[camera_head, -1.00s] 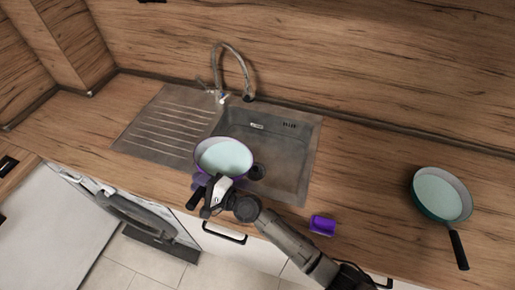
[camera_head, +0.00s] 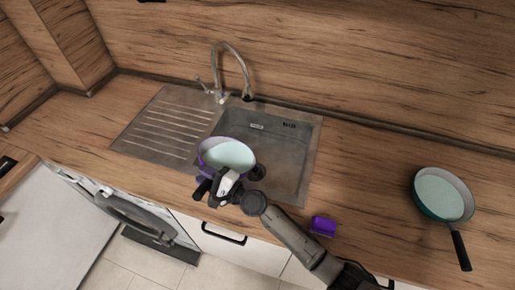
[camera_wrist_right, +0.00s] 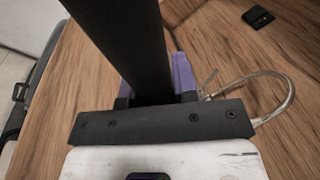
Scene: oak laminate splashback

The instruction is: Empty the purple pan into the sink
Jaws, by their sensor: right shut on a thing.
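The purple pan (camera_head: 201,152) holds a pale blue-green content (camera_head: 230,155) and hangs over the left front part of the sink (camera_head: 285,152). It is tilted a little, with the content lying toward its right side and the inner wall bare at the left. My right gripper (camera_head: 207,190) is shut on the pan's dark handle at the front of the counter. In the right wrist view, the dark handle runs away from me to the purple outside of the pan (camera_wrist_right: 183,76). My left gripper is not in view.
A tap (camera_head: 229,70) stands behind the sink, with a ribbed drainer (camera_head: 160,130) at the left. A purple block (camera_head: 323,226) lies near the front edge. A green pan (camera_head: 440,197) with similar content sits at the right.

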